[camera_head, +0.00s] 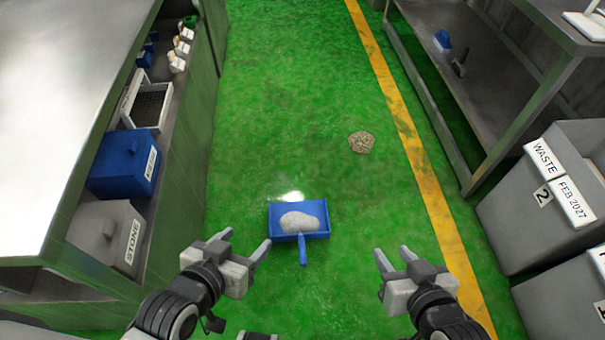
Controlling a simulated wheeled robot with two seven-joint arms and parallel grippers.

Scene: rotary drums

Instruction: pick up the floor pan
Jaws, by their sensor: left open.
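The blue floor pan (321,228) lies on the green floor (300,130) near the middle of the head view. Its short handle points toward me, and a pale grey heap (299,221) sits in it. My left gripper (250,249) is open and empty, to the left of the pan and a little nearer to me. My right gripper (391,257) is to the right of the pan, with its fingers apart and nothing between them. Neither gripper appears to touch the pan.
A brownish pile (361,142) lies on the floor beyond the pan. A bench at left holds a blue box (121,163) and a grey box labelled STONE (106,236). Grey waste bins (519,212) and a metal table (560,30) stand at right.

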